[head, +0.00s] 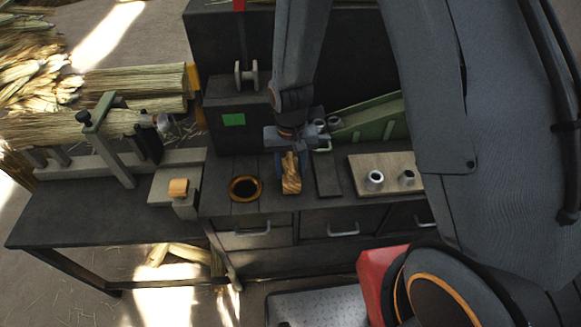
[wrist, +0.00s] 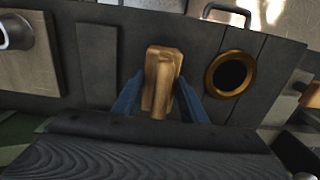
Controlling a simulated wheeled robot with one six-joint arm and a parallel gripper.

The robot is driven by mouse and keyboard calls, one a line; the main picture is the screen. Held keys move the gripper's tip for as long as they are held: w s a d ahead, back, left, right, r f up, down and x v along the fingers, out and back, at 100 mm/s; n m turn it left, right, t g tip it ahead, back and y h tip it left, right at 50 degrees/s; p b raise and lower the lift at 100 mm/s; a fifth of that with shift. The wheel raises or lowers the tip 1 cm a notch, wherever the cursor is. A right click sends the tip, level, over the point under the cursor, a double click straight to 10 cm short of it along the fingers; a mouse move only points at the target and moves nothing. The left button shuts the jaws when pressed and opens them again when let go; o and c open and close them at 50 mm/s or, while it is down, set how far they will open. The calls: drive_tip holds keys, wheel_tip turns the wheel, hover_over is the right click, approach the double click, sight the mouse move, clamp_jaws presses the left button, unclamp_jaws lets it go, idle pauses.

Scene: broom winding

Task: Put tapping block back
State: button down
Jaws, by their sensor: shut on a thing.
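The tapping block is a light brown wooden block (head: 291,174) with visible grain. It is between the blue fingers of my gripper (head: 290,170), over the dark bench top just right of the brass-rimmed hole. In the wrist view the block (wrist: 161,78) stands between the two blue fingers (wrist: 160,100), which are shut on it. I cannot tell whether its lower end touches the bench.
A brass-rimmed hole (head: 245,188) is left of the block. A pale board with metal cups (head: 376,178) lies to the right. A green sloped chute (head: 368,122) is behind. A broom straw bundle (head: 60,130) lies in the left fixture. Drawers (head: 342,225) are below.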

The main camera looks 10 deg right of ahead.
drive_tip(key=shift+f, duration=0.15)
drive_tip(key=c, duration=1.1)
unclamp_jaws()
wheel_tip(320, 180, up, 11)
drive_tip(key=b, duration=0.3)
drive_tip(key=shift+w, duration=0.1)
drive_tip(key=shift+d+r, duration=0.15)
drive_tip(key=shift+r, duration=0.55)
drive_tip(key=s+d+r+t, duration=0.1)
drive_tip(key=s+d+r, duration=0.2)
drive_tip(key=s+d, duration=0.4)
drive_tip(key=d, duration=0.5)
drive_tip(key=shift+s+d+r+t, duration=0.2)
drive_tip(key=shift+s+t, duration=0.1)
